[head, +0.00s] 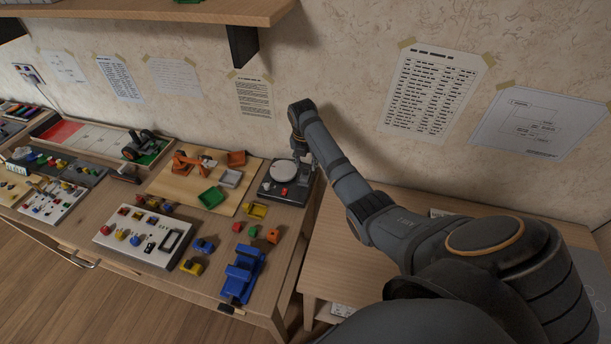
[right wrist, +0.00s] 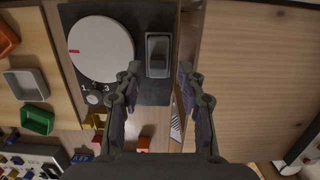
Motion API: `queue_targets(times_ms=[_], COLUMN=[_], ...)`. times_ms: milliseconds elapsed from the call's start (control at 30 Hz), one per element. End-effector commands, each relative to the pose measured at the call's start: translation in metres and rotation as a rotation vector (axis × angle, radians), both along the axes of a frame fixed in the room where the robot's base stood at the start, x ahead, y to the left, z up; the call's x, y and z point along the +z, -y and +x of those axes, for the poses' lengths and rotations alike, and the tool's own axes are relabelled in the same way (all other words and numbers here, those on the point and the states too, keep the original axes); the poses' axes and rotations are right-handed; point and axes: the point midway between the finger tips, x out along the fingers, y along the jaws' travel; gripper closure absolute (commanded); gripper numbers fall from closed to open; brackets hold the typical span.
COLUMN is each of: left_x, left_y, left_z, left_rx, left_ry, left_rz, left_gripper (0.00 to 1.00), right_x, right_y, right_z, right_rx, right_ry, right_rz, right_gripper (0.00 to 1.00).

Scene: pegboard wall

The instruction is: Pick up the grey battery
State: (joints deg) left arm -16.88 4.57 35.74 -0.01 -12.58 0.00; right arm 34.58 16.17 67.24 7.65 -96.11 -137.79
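A black device (head: 276,190) with a round white dial stands at the back right corner of the workbench. In the right wrist view the device (right wrist: 147,92) has a dark slot on its right side. A grey rectangular block (right wrist: 158,52) sits in that slot and looks like the grey battery; I cannot be sure. My right gripper (right wrist: 160,78) is open and empty, with its fingertips to either side of the slot's near end. In the head view my right gripper (head: 306,172) hangs over the device's right side and hides the block. My left gripper is out of view.
Left of the device is a wooden board (head: 168,183) with grey, green and orange trays. A blue toy vehicle (head: 243,272) and small coloured blocks lie in front. A gap separates the bench from a lower wooden table (head: 325,235) at right. A shelf (head: 160,10) hangs above.

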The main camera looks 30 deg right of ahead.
Motion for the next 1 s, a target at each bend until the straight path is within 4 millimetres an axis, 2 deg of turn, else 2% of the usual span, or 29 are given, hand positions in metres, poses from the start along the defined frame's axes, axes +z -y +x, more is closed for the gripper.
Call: queue_targets(times_ms=[100, 267, 533, 833, 1000], left_x=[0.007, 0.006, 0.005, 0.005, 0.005], left_y=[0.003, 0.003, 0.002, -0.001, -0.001], left_z=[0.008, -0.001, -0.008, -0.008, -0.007], left_rx=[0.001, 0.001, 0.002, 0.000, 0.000], left_ry=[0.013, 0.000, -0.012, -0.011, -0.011], left_rz=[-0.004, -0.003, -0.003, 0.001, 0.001], left_gripper=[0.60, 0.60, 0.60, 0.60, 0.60], right_x=[-0.019, -0.044, -0.048, -0.048, -0.048], right_y=[-0.001, 0.002, 0.002, 0.002, 0.002], right_z=[0.002, 0.004, 0.005, 0.005, 0.005], right_rx=[0.000, 0.000, 0.001, 0.000, 0.000], right_ry=[-0.006, -0.004, -0.002, -0.002, -0.002], right_rz=[0.003, 0.002, 0.001, 0.001, 0.001], right_gripper=[0.60, 0.60, 0.60, 1.00, 1.00])
